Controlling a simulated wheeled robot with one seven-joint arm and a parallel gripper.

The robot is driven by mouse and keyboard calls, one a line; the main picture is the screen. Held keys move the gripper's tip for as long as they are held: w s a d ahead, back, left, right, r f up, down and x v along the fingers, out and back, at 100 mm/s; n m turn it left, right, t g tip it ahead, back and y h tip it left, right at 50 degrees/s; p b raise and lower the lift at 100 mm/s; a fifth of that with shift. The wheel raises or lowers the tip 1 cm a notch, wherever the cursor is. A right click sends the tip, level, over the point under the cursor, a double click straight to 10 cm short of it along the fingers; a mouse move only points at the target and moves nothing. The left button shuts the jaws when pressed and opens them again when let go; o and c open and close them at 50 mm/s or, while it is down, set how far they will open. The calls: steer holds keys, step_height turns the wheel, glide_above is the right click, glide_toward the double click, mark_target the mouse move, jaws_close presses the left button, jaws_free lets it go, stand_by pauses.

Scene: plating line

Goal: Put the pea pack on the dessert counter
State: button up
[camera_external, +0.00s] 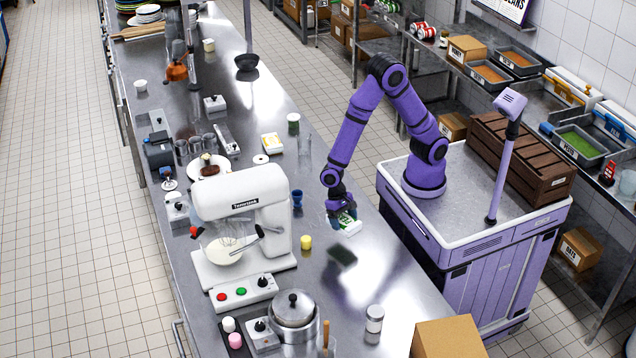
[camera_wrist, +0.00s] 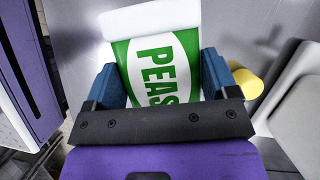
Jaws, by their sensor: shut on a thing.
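The pea pack (camera_external: 349,225) is a white and green pack held above the steel counter (camera_external: 407,287). In the wrist view the pea pack (camera_wrist: 157,62) shows its green face with the word PEAS. My gripper (camera_external: 342,212) is shut on it, and in the wrist view my gripper's blue fingers (camera_wrist: 160,82) press on its two sides. A dark reflection or shadow lies on the counter below and to the right of the pack. I see no label that names the dessert counter.
A white stand mixer (camera_external: 244,210) with a bowl stands left of my gripper. A yellow cup (camera_external: 306,242) and a blue cup (camera_external: 297,198) are close by. A pot (camera_external: 293,310), a jar (camera_external: 374,319) and a cardboard box (camera_external: 447,338) stand nearer the front. The counter right of the yellow cup is clear.

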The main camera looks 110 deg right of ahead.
steer(key=s+a+r, duration=0.1)
steer(key=s+a, duration=0.1)
steer(key=a, duration=1.1)
steer(key=shift+a+n, duration=0.2)
steer(key=shift+n, duration=0.2)
steer(key=shift+f, duration=3.95)
steer(key=shift+f, duration=0.1)
steer(key=o, duration=1)
